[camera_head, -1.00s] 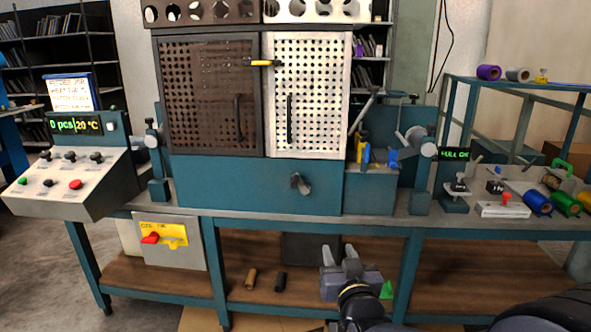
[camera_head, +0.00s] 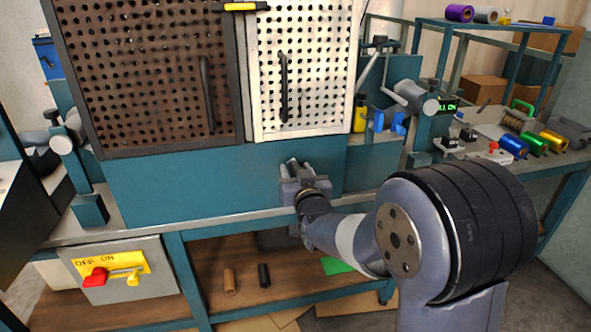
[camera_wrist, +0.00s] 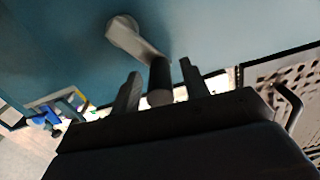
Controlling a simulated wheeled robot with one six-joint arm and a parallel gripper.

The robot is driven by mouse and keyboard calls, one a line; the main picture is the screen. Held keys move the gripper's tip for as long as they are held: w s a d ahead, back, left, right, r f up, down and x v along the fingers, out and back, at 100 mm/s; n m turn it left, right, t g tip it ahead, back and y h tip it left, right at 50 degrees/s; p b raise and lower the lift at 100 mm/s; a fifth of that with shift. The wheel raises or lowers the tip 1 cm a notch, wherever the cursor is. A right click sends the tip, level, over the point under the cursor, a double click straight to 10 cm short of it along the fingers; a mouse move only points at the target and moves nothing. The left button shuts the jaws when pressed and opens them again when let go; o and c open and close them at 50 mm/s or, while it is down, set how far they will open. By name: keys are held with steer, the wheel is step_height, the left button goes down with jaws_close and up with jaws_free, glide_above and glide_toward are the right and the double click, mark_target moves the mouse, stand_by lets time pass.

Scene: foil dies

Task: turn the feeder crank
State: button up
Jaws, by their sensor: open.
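The crank (camera_wrist: 123,33) is a small grey arm on the blue-green front panel, with a dark cylindrical knob (camera_wrist: 160,80) at its free end. In the wrist view my gripper (camera_wrist: 160,70) is open, with one finger on each side of the knob. Gaps show between the knob and both fingers, and contact cannot be told. In the head view my gripper (camera_head: 299,168) is in front of the lower panel (camera_head: 180,195), below the white perforated door (camera_head: 300,110). There it hides most of the crank.
A brown perforated door (camera_head: 145,75) stands beside the white one. Coloured foil rolls (camera_head: 512,145) lie on the bench at right.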

steer(key=shift+w+a, duration=0.15)
steer(key=shift+w, duration=0.35)
jaws_close()
